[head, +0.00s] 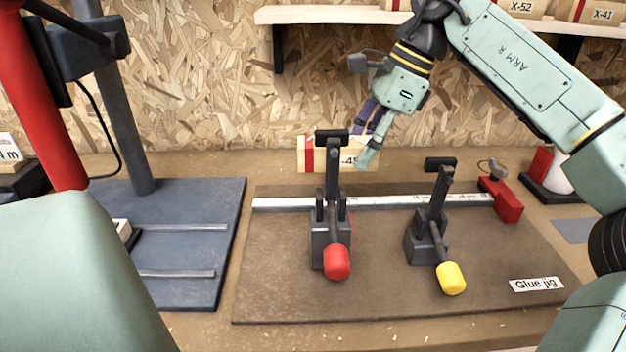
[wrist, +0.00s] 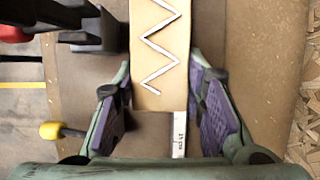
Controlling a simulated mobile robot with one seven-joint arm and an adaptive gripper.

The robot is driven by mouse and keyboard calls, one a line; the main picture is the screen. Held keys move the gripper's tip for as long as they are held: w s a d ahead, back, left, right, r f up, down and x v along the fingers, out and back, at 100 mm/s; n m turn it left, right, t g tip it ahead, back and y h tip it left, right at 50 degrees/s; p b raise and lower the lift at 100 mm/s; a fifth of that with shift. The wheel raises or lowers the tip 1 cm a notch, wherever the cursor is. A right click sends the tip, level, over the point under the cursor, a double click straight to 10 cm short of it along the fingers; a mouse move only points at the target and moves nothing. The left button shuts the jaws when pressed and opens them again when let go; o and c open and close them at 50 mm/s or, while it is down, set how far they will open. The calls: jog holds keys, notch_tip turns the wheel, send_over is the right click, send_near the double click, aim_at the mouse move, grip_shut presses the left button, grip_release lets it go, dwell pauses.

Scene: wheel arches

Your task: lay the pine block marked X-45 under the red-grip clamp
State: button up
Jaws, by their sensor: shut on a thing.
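The pine block (head: 311,155) has a red band, and its label is partly hidden, with "-45" readable. In the head view it is behind the red-grip clamp (head: 336,262), near the glue jig's back edge; its exact height is unclear. My gripper (head: 369,146) is shut on the block's right end. In the wrist view the block (wrist: 160,45), with a white zigzag line on its face, runs between the fingers of my gripper (wrist: 160,88). The clamp's arm stands upright, and its black bar overlaps the block in the head view. The red grip (wrist: 14,34) shows at the wrist view's upper left.
A yellow-grip clamp (head: 450,278) stands to the right on the glue jig board (head: 380,290). A pale ruled fence (head: 385,202) runs behind both clamps, with a red stop (head: 503,200) at its right end. A shelf (head: 330,15) hangs on the back wall.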

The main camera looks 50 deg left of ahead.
jog(key=shift+s+a+f, duration=0.55)
jog(key=shift+s+f, duration=0.15)
notch_tip(320, 180, down, 5)
jog(key=shift+w+r+p, duration=0.1)
jog(key=shift+r+p, duration=0.05)
jog(key=shift+p, duration=0.25)
notch_tip(320, 180, down, 4)
jog(key=shift+r+p, duration=0.15)
jog(key=shift+p, duration=0.2)
jog(key=shift+f+b, duration=0.45)
jog(key=shift+f, duration=0.15)
jog(key=o, duration=1.2)
